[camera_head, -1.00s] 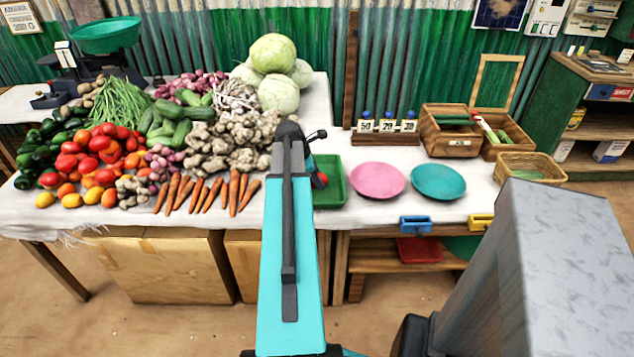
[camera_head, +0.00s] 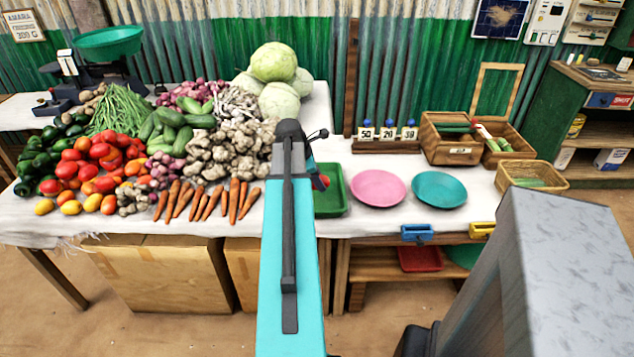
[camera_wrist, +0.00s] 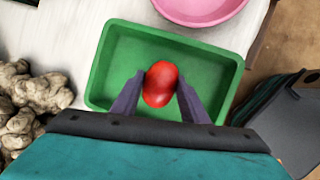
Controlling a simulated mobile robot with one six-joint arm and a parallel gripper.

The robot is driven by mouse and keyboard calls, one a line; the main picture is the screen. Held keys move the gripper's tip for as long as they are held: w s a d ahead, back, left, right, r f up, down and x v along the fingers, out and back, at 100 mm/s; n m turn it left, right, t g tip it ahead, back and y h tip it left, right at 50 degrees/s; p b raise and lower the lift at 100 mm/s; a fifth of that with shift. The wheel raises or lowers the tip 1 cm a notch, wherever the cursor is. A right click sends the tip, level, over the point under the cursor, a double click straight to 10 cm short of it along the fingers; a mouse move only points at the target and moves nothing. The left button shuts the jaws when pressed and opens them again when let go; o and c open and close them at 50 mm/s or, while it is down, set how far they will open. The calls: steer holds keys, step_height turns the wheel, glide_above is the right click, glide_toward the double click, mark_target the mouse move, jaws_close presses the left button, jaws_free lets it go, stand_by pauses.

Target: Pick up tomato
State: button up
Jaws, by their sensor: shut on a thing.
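A red tomato (camera_wrist: 159,84) is between the two fingers of my gripper (camera_wrist: 159,96) in the wrist view. The fingers are shut on it, one on each side. In the wrist view the tomato shows over the green tray (camera_wrist: 112,52); its height above the tray floor is hard to tell. In the head view, a bit of the tomato (camera_head: 324,181) shows beside my arm, in front of the green tray (camera_head: 334,206). My arm hides most of the gripper there. Other red tomatoes (camera_head: 100,150) lie in a heap at the left of the table.
A pink plate (camera_head: 377,187) and a teal plate (camera_head: 438,189) lie right of the tray. Carrots (camera_head: 210,197) and ginger (camera_head: 230,146) lie to its left. Weights on a rack (camera_head: 387,146) and wooden boxes (camera_head: 450,140) stand behind. White cloth is bare around the plates.

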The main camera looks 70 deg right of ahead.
steer(key=s+a, duration=0.1)
steer(key=a, duration=0.1)
steer(key=s+a, duration=0.2)
steer(key=a, duration=0.1)
steer(key=s+a+r+b, duration=0.1)
steer(key=s+a, duration=0.1)
steer(key=a, duration=0.1)
steer(key=shift+s, duration=0.15)
steer(key=shift+d+f+b, duration=0.1)
steer(key=shift+f+b, duration=0.15)
steer(key=shift+b, duration=0.8)
steer(key=b, duration=0.4)
steer(key=shift+s, duration=0.1)
steer(key=b, duration=0.2)
steer(key=a+b, duration=0.1)
steer(key=b, duration=0.2)
steer(key=shift+s+r, duration=0.1)
steer(key=shift+s, duration=0.1)
steer(key=a+b, duration=0.1)
steer(key=b, duration=0.4)
steer(key=shift+s, duration=0.3)
steer(key=shift+s+a+b, duration=0.1)
steer(key=shift+a+b, duration=0.05)
steer(key=shift+b, duration=0.45)
steer(key=shift+s+a+r, duration=0.2)
steer(key=shift+s+a, duration=0.15)
steer(key=shift+a, duration=0.25)
steer(key=shift+s+a+r, duration=0.15)
steer(key=shift+s+a, duration=0.2)
steer(key=shift+a, duration=0.2)
